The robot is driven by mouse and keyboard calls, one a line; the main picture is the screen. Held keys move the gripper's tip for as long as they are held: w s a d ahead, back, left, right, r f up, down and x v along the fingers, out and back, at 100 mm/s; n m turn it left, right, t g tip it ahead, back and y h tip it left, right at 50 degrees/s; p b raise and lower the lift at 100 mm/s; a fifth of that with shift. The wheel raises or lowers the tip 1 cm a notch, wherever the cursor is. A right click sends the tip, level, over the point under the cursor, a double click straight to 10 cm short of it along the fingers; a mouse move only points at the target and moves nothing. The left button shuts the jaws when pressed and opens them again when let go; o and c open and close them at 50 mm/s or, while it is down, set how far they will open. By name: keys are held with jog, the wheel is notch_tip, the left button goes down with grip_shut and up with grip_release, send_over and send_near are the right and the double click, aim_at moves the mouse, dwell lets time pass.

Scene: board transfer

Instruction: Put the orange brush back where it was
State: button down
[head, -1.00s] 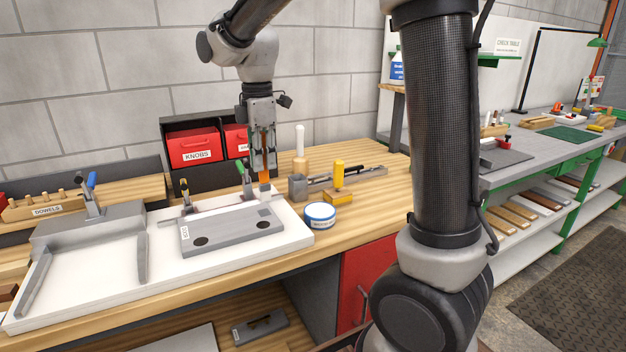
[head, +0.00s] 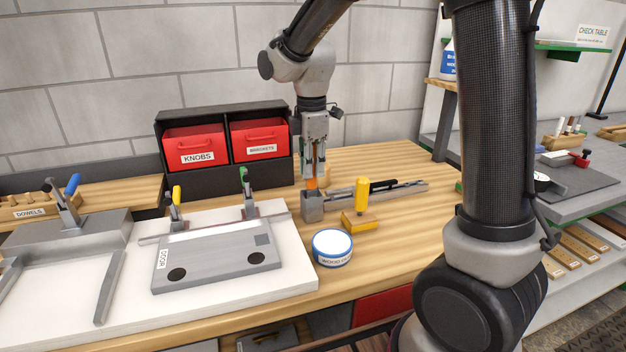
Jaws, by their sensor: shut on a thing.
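My gripper (head: 314,178) points straight down and is shut on the orange brush (head: 311,183). Only a little orange shows, between and just below the fingertips. The brush is just behind the grey metal block (head: 313,207) at the left end of a vise-like rail (head: 405,191). The block may hide the brush's lower end, so I cannot tell whether it touches the bench.
A yellow-handled tool (head: 361,195) and a round blue-and-white tin (head: 332,248) stand in front of the rail. A white board (head: 215,312) with clamps and a grey door plate (head: 215,262) lies left. Red KNOBS (head: 195,145) and BRACKETS (head: 259,140) bins stand behind. The bench's right side is clear.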

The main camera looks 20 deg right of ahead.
aim_at(312, 189)
jog(key=shift+f, duration=1.65)
jog(key=shift+f, duration=0.1)
jog(key=c, duration=1.5)
grip_release()
jog(key=shift+o, duration=0.2)
notch_tip(312, 189, up, 12)
jog(key=shift+s+r, duration=0.1)
jog(key=shift+r, duration=0.05)
jog(key=s+d+m+t, duration=0.2)
jog(key=s+d+m, duration=0.5)
jog(key=s+m, duration=0.2)
jog(key=s+d+m+t, duration=0.2)
jog(key=s+d+m, duration=0.5)
jog(key=s, duration=0.7)
jog(key=shift+d+m, duration=0.4)
jog(key=shift+m, duration=0.6)
